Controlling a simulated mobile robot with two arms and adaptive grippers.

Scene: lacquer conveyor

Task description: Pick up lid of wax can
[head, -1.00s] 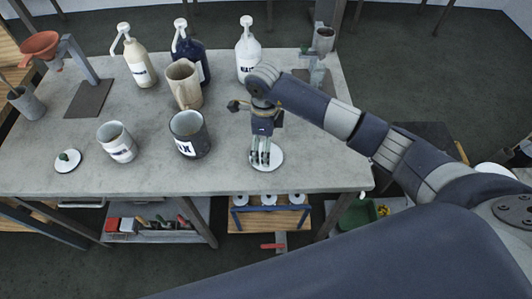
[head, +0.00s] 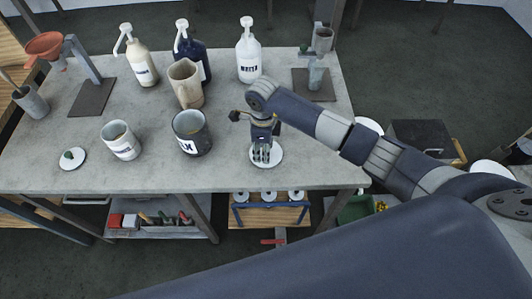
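A dark open can (head: 203,138) with a white label, partly readable and ending in what looks like X, stands mid-table. A round white lid (head: 276,158) lies flat on the table to its right. My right gripper (head: 262,157) points straight down over this lid, its fingers at the lid's middle. The fingers hide the lid's knob, and I cannot tell whether they are closed on it. A second white lid (head: 78,163) with a dark green knob lies at the left, beside a smaller white can (head: 122,146). My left gripper is not in view.
A beige pitcher (head: 186,87) and pump bottles, cream (head: 146,70), dark blue (head: 187,50) and white (head: 249,64), stand behind the cans. A stand with an orange funnel (head: 44,44) is at the back left. The grey table's (head: 190,178) front strip is clear.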

